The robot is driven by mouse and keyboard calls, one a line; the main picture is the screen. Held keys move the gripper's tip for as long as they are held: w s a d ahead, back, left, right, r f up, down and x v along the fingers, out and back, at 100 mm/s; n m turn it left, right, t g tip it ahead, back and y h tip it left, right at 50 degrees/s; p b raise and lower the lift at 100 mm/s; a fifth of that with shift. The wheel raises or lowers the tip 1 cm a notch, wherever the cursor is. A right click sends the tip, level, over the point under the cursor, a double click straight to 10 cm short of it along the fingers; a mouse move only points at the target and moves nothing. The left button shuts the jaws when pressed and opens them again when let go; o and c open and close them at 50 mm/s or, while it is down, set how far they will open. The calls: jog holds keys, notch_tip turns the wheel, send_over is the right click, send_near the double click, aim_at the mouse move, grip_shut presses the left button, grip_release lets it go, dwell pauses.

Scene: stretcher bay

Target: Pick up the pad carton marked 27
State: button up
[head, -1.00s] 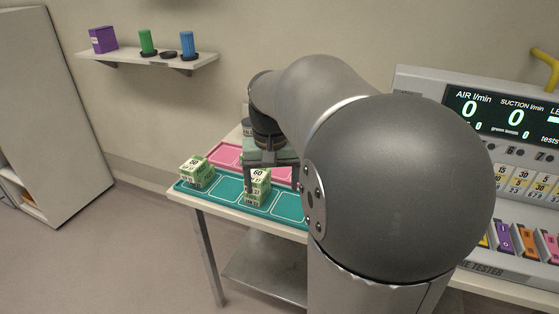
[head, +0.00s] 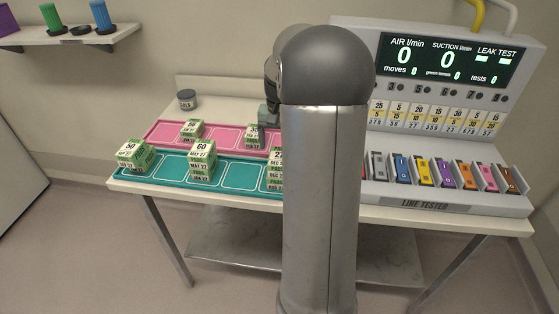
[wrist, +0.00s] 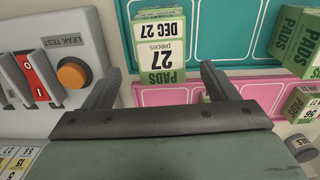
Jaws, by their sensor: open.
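The green and white pad carton marked 27 (wrist: 162,55) stands on the teal tray (wrist: 210,25) in the wrist view, its label reading DEC 27. In the head view this carton (head: 275,172) is at the right of the teal tray's visible part, partly hidden by my arm. My gripper (wrist: 160,72) is open and empty, its two fingers spread to either side of the carton's near end in the picture. I cannot tell how far above it they are. In the head view my gripper (head: 268,113) is mostly hidden behind my arm.
Cartons marked 60 (head: 203,163) and 50 (head: 132,155) stand on the teal tray. The pink tray (head: 225,138) behind holds more cartons, one marked 30 (head: 254,138). A dark jar (head: 187,100) is at the back left. The line tester (head: 440,190) stands close on the right.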

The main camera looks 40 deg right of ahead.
jog(key=shift+s+a+f+p, duration=0.15)
jog(key=shift+f+p, duration=0.25)
jog(key=shift+f, duration=1.1)
jog(key=shift+s+a+f+p, duration=0.1)
jog(key=shift+a+f+p, duration=0.2)
jog(key=shift+f, duration=1.2)
jog(key=shift+d, duration=0.1)
jog(key=c, duration=1.2)
